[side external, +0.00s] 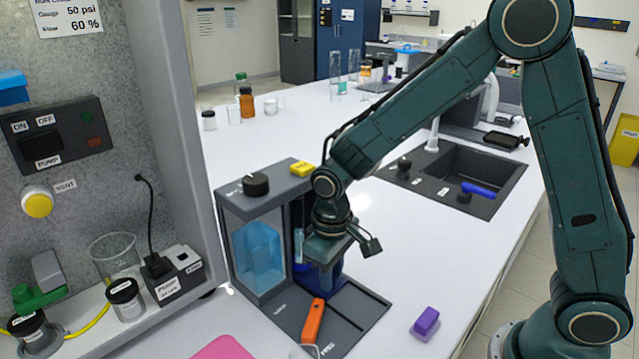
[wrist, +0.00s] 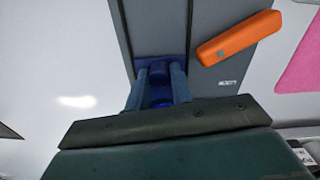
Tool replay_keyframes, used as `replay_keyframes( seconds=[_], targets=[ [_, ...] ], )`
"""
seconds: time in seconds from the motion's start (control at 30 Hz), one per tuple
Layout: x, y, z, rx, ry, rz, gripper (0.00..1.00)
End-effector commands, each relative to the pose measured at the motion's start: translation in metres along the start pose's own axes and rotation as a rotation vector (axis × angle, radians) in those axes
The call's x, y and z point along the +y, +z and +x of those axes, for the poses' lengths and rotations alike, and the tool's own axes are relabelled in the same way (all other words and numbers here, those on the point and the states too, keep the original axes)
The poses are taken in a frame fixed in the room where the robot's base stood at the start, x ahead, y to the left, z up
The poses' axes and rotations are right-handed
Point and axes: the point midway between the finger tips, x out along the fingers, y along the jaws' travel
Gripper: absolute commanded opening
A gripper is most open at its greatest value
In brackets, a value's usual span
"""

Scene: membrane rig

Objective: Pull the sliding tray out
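In the side external view, the dark blue sliding tray (side external: 329,287) shows low on the right side of the grey rig, partly hidden by my gripper (side external: 322,262). My gripper points down at it. In the wrist view, a blue round handle (wrist: 158,69) stands on the dark blue tray part (wrist: 181,61) in a channel of the grey base. The fingers of my gripper (wrist: 160,78) are apart, one on each side of this handle. I cannot tell whether they press on it.
A purple block (side external: 425,322) and a pink sheet (side external: 222,348) lie on the white bench. A pump panel (side external: 57,135) stands at left, a sink (side external: 460,170) behind.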

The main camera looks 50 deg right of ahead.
Motion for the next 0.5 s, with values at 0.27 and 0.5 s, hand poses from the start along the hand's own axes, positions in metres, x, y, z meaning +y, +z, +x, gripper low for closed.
replay_keyframes(
  seconds=[0.27,0.5],
  targets=[
    [0.0,0.0,0.0,0.0,0.0,0.0,0.0],
    [-0.003,0.011,-0.001,0.001,0.0,-0.002,0.0]
  ],
)
